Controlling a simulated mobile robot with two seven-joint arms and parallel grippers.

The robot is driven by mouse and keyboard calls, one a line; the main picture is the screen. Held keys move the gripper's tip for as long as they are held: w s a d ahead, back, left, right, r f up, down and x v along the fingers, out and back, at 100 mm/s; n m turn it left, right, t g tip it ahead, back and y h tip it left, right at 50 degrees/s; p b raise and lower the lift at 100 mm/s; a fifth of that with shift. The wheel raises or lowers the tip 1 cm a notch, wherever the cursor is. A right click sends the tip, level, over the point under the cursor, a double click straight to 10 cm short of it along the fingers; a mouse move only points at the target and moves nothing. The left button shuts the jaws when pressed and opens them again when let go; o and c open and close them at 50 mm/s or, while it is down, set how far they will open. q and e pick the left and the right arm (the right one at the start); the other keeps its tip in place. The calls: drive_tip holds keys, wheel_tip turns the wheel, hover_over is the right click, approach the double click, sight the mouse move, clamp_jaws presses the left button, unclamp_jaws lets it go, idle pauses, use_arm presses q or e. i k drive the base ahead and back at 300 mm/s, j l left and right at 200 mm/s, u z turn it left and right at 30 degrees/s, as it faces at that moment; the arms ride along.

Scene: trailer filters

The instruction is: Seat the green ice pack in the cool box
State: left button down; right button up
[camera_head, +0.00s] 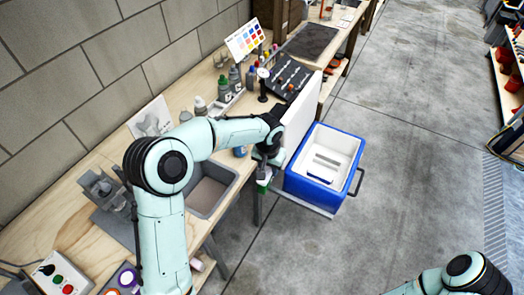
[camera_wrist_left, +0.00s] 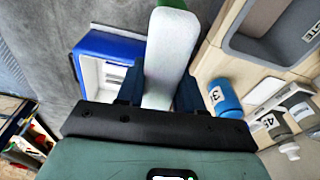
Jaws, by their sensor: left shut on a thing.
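My left gripper (camera_head: 267,168) is shut on the green ice pack (camera_head: 263,188), just left of the cool box in the head view. In the left wrist view the pack shows as a pale grey-white slab (camera_wrist_left: 170,55) with a green end (camera_wrist_left: 172,4), between the fingers of my left gripper (camera_wrist_left: 160,90). The blue cool box (camera_head: 314,199) stands open, its white lid (camera_head: 301,118) raised on the bench side. Pale ribs or slots show on its white inside. The box also shows in the left wrist view (camera_wrist_left: 112,46), partly hidden behind the pack. My right gripper is out of view.
A wooden bench (camera_head: 85,205) runs along the block wall, with a grey sink-like tray (camera_head: 209,190), bottles (camera_head: 234,78) and a dark tool board (camera_head: 287,76). A blue bottle (camera_wrist_left: 224,98) is near my left gripper. Open concrete floor (camera_head: 410,140) lies right of the box.

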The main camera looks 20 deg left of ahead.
sight(337, 152)
drive_tip(key=i+l+u, duration=0.1)
drive_tip(key=i+l, duration=0.15)
drive_tip(key=i+l+u, duration=0.1)
drive_tip(key=i+l, duration=0.15)
drive_tip(key=i+l+u, duration=0.1)
drive_tip(key=l, duration=0.35)
drive_tip(key=i+l, duration=0.35)
drive_tip(key=i+l+u, duration=0.15)
drive_tip(key=l, duration=0.25)
drive_tip(key=i+l+u, duration=0.1)
drive_tip(key=i+l, duration=0.15)
drive_tip(key=i+l+u, duration=0.1)
drive_tip(key=l, duration=0.4)
drive_tip(key=i+l+u, duration=0.1)
drive_tip(key=i+l, duration=0.15)
drive_tip(key=l, duration=0.2)
